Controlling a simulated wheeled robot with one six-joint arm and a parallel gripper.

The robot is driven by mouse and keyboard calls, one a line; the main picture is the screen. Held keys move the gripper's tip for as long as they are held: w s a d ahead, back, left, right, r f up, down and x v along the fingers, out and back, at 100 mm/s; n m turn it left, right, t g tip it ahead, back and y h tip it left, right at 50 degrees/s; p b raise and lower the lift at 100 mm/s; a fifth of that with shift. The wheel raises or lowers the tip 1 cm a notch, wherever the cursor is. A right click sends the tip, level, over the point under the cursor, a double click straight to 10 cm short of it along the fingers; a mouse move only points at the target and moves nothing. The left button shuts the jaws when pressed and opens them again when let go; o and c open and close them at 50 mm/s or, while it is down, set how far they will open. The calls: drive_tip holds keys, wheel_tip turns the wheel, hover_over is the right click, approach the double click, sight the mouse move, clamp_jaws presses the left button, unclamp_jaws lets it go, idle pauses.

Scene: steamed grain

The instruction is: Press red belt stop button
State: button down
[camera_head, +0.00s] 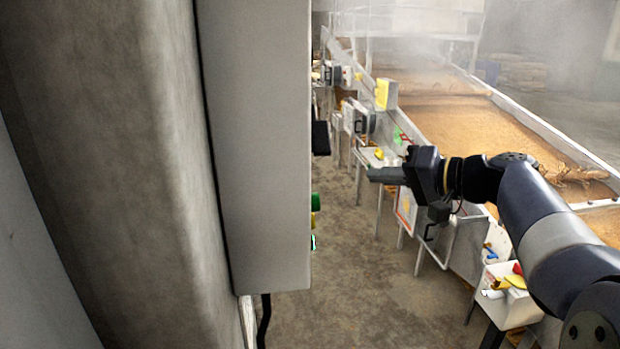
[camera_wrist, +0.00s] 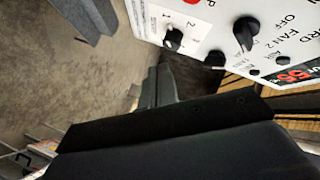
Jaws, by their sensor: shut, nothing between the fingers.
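In the wrist view, a white control panel (camera_wrist: 190,22) fills the upper right, tilted in the picture. In the head view, my gripper (camera_head: 373,174) points left over the aisle, toward a grey cabinet (camera_head: 262,150) whose front is edge-on.
Green (camera_head: 315,201) and yellow (camera_head: 313,219) parts stick out from the cabinet's right edge. A long grain bed (camera_head: 460,118) runs along the right under steam. A yellow box (camera_head: 386,94) stands on its rim. The concrete floor (camera_head: 345,270) between is clear.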

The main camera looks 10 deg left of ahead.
drive_tip(key=shift+a, duration=0.1)
drive_tip(key=s+a, duration=0.2)
drive_tip(key=a, duration=0.6)
drive_tip(key=shift+s+a, duration=0.15)
drive_tip(key=shift+s, duration=0.1)
idle(1.8)
drive_tip(key=shift+s+a+b, duration=0.1)
drive_tip(key=shift+a+b, duration=0.2)
drive_tip(key=shift+a, duration=0.05)
drive_tip(key=shift+s+a, duration=0.15)
drive_tip(key=shift+a, duration=0.35)
idle(0.7)
drive_tip(key=shift+d+b, duration=0.15)
drive_tip(key=shift+b, duration=0.15)
drive_tip(key=shift+w+d, duration=0.25)
drive_tip(key=shift+d, duration=0.45)
